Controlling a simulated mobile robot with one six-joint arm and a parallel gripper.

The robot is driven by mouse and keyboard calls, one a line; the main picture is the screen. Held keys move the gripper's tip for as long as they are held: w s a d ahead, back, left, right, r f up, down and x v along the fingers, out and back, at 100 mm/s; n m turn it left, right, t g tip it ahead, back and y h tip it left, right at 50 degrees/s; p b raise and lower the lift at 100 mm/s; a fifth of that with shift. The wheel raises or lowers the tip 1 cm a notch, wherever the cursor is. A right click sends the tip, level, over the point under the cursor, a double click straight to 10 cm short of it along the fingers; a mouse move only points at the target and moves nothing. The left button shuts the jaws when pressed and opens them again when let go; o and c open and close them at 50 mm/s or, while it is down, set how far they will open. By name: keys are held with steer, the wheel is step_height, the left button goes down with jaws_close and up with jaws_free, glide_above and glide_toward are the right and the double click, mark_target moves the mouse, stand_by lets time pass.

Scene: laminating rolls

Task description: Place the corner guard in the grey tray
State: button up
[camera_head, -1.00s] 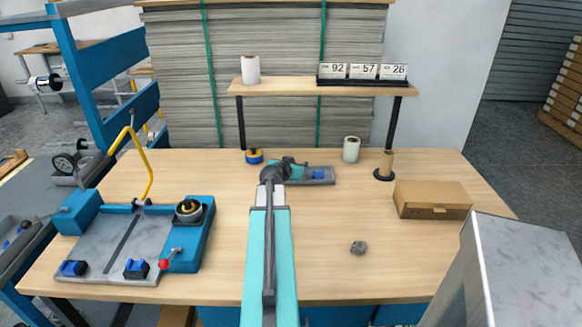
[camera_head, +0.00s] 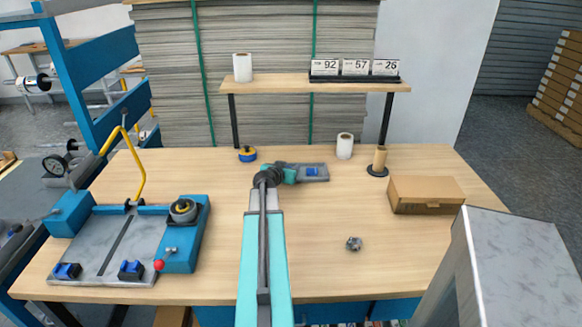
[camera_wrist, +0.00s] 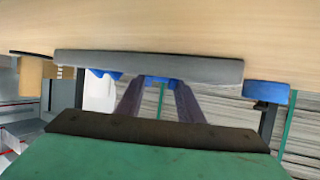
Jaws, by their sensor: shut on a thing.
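The grey tray (camera_head: 322,178) lies near the back middle of the table, with a blue piece (camera_head: 312,171) in its right part. In the wrist view, which is upside down, the tray (camera_wrist: 205,72) spans the frame beyond my fingers, and the blue piece (camera_wrist: 104,73) shows behind its edge. My gripper (camera_wrist: 159,82) is at the tray, with its fingers closed in on a small blue part, which I take as the corner guard (camera_wrist: 160,81). Most of it is hidden. In the head view my gripper (camera_head: 290,175) covers the tray's left end. I cannot tell whether the guard touches the tray.
A blue and yellow roll (camera_head: 247,154) stands left of the tray. A white roll (camera_head: 344,146), a brown core on a stand (camera_head: 379,162) and a cardboard box (camera_head: 427,195) are to the right. A shelf (camera_head: 300,88) rises behind. A small grey part (camera_head: 354,243) lies in front.

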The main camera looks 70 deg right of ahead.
steer(key=shift+w, duration=0.1)
steer(key=shift+f, duration=0.15)
steer(key=o, duration=0.7)
steer(key=shift+o, duration=0.2)
steer(key=shift+r, duration=0.25)
steer(key=shift+b+v, duration=0.4)
steer(key=shift+v, duration=1.4)
steer(key=shift+b+v, duration=0.7)
steer(key=shift+v, duration=3.25)
steer(key=shift+w, duration=0.1)
